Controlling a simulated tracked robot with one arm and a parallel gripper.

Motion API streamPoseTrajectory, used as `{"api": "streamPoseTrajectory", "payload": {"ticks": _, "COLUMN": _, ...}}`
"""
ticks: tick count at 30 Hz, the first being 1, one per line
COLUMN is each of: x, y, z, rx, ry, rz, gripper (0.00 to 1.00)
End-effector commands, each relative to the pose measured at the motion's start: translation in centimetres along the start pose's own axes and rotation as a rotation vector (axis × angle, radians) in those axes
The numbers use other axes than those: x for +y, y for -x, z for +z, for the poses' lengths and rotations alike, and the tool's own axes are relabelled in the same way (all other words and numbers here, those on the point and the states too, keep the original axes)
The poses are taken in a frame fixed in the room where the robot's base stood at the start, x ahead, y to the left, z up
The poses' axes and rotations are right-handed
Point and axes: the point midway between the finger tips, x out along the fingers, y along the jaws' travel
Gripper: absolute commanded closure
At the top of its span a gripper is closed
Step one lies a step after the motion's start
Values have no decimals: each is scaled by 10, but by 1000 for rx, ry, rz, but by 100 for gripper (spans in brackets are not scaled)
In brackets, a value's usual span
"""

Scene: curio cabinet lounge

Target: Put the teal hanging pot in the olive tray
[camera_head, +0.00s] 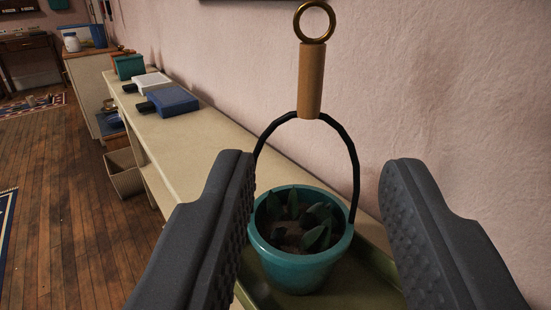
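The teal hanging pot (295,268) holds dark green leaves and has a black arched handle, a wooden grip (312,80) and a brass ring on top. It is upright at the lower middle of the view. The olive tray (378,270) lies below and around the pot's base, on the shelf top. The pot appears to be over or in the tray; its underside is hidden, so I cannot tell whether it touches. My gripper (318,185) is open, with one finger on each side of the pot and handle, apart from both.
The long cream shelf (200,140) runs back along the pink wall. A blue item (173,100), a white one (152,81) and a teal box (129,66) sit farther along it. A woven basket (122,172) stands on the wooden floor at left, which is mostly clear.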

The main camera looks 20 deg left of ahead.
Motion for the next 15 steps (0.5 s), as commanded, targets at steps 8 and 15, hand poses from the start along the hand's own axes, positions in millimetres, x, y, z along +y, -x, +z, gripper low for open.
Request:
{"api": "streamPoseTrajectory", "payload": {"ticks": 8, "x": 0, "y": 1, "z": 0, "rx": -1, "ry": 1, "rz": 1, "gripper": 62}}
{"api": "streamPoseTrajectory", "payload": {"ticks": 15, "x": 14, "y": -24, "z": -39, "rx": -62, "ry": 129, "rz": 113, "gripper": 62}}
